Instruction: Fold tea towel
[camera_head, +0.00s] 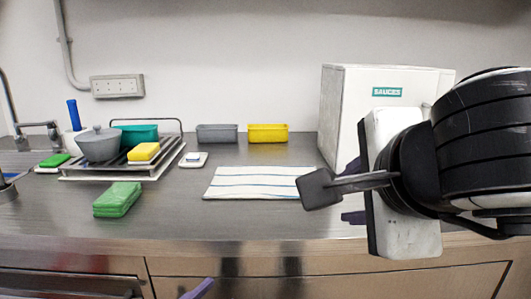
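A white tea towel (252,183) with blue stripes lies flat on the grey counter, in the middle of the head view. The dark part of my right gripper hides a bit of its right edge. My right gripper (350,192) is over the counter just right of the towel. Its two purple fingers look apart, with nothing seen between them. A small purple tip at the bottom edge, which looks like part of my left gripper (197,289), is in front of the counter; its opening cannot be seen.
A white sauces box (345,105) stands behind the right gripper. A green pack (118,199) lies left of the towel. A rack (122,172) holds a grey bowl and yellow sponge. Grey (217,133) and yellow (268,133) bins stand along the wall. The counter before the towel is clear.

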